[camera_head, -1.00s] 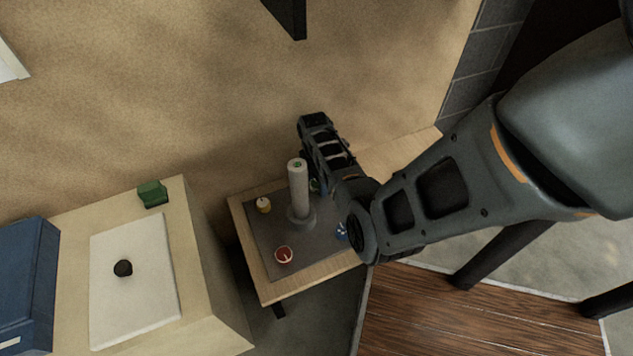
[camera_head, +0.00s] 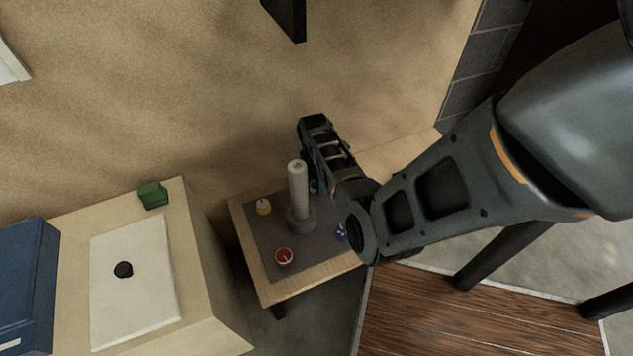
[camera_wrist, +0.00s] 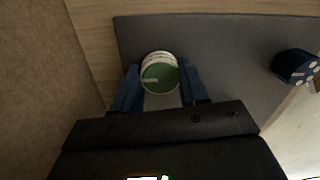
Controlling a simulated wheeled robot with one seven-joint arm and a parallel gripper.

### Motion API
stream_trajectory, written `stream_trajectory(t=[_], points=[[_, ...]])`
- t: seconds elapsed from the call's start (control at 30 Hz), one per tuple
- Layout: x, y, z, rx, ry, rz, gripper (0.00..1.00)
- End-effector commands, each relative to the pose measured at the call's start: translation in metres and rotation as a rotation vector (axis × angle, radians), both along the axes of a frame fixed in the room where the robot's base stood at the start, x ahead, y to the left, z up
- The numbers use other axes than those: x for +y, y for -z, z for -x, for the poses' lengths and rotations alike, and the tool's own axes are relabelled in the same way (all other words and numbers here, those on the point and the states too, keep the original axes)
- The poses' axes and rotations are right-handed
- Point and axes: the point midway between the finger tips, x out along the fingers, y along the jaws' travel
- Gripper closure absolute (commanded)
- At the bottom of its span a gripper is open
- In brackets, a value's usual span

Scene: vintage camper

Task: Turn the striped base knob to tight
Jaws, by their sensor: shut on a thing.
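The striped knob (camera_wrist: 160,73) sits on the dark grey mat, with a green top, a short white mark at the left of its top and pale bands around its side. My gripper (camera_wrist: 157,88) has its blue fingers on both sides of it and is shut on it. In the head view the green knob (camera_head: 314,186) is mostly hidden by my gripper (camera_head: 320,187) and the post. The tall pale post (camera_head: 298,190), with a green mark on top and a grey collar, stands just left of my gripper.
A yellow knob (camera_head: 263,206), a red knob (camera_head: 284,256) and a blue knob (camera_head: 341,233) also sit on the mat (camera_head: 268,236), on a small wooden table (camera_head: 292,292). A cabinet with a white board (camera_head: 135,290) and a green block (camera_head: 152,194) stands left. The wall is close behind.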

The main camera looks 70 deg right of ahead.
Motion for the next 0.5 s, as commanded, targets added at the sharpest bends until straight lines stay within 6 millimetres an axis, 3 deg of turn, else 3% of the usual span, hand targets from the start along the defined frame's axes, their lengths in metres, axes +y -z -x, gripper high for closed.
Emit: stream_trajectory(t=[0.5], points=[[-0.0003,-0.0024,0.0007,0.002,0.387,-0.002,0.87]])
